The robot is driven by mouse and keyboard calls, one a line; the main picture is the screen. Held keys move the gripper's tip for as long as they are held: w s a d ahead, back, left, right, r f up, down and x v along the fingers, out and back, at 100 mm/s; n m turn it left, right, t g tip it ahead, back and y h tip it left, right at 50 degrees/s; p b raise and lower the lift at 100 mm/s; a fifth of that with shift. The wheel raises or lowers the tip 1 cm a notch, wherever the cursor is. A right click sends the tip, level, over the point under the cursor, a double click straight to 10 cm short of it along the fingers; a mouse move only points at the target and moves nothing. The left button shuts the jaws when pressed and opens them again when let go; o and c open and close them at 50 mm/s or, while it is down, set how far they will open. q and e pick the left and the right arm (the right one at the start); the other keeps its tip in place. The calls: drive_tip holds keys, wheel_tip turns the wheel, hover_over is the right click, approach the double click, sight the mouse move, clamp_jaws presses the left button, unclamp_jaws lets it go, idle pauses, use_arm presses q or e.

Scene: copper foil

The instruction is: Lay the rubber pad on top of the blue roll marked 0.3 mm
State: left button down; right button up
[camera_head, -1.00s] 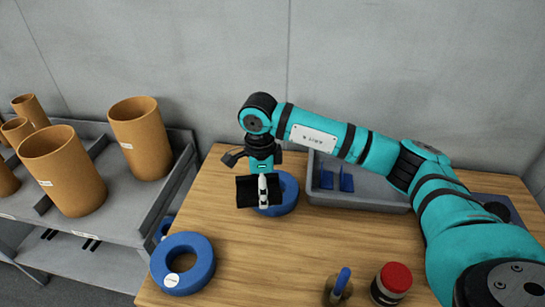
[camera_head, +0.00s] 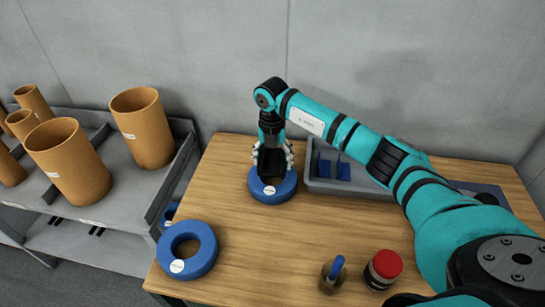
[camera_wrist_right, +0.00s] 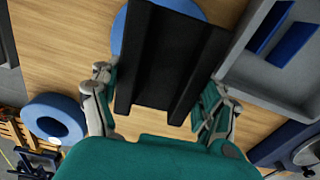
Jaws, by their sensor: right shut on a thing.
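My right gripper (camera_head: 272,152) is shut on a black rubber pad (camera_head: 272,164), which hangs over a blue roll (camera_head: 286,190) near the back of the table. In the right wrist view the pad (camera_wrist_right: 170,60) lies between the two fingers and hides much of that roll (camera_wrist_right: 119,32). I cannot tell whether pad and roll touch. A second blue roll (camera_head: 203,236) lies flat at the table's front left edge; it also shows in the right wrist view (camera_wrist_right: 38,108). Both rolls carry white labels too small to read. My left gripper is out of view.
A grey tray (camera_head: 350,187) with blue dividers stands right of the gripper. A red-lidded jar (camera_head: 385,268) and a blue-handled item (camera_head: 335,270) stand at the front. A grey shelf with brown tubes (camera_head: 68,160) is at left. The table's middle is clear.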

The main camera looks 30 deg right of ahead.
sight(272, 162)
drive_tip(key=shift+f+b, duration=1.6)
drive_tip(key=shift+f, duration=1)
drive_tip(key=shift+f, duration=0.4)
drive_tip(key=o, duration=1.3)
drive_tip(key=shift+r, duration=0.1)
wheel_tip(272, 162, up, 12)
drive_tip(key=shift+f, duration=0.1)
